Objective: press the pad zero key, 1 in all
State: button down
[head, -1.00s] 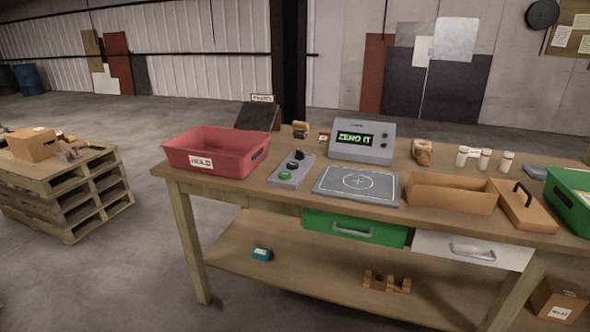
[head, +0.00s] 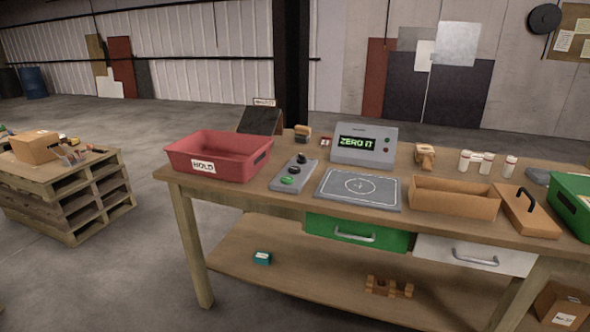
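A grey key box (head: 292,173) lies on the workbench between the red bin and the flat pad. My gripper is not in view.
A red bin (head: 203,166) marked HOLD stands at the left end of the workbench (head: 240,193). A pallet stack (head: 70,195) stands left, with open floor between.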

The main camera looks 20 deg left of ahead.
aim_at(293, 170)
jog(key=i+j, duration=0.1)
jog(key=j, duration=0.5)
jog(key=i+j, duration=0.1)
jog(key=j, duration=0.55)
jog(key=i+j, duration=0.1)
jog(key=j, duration=0.5)
jog(key=i+j, duration=0.1)
jog(key=j, duration=0.5)
jog(key=i+j, duration=0.15)
jog(key=j, duration=0.45)
jog(key=k+l, duration=0.1)
jog(key=l, duration=0.35)
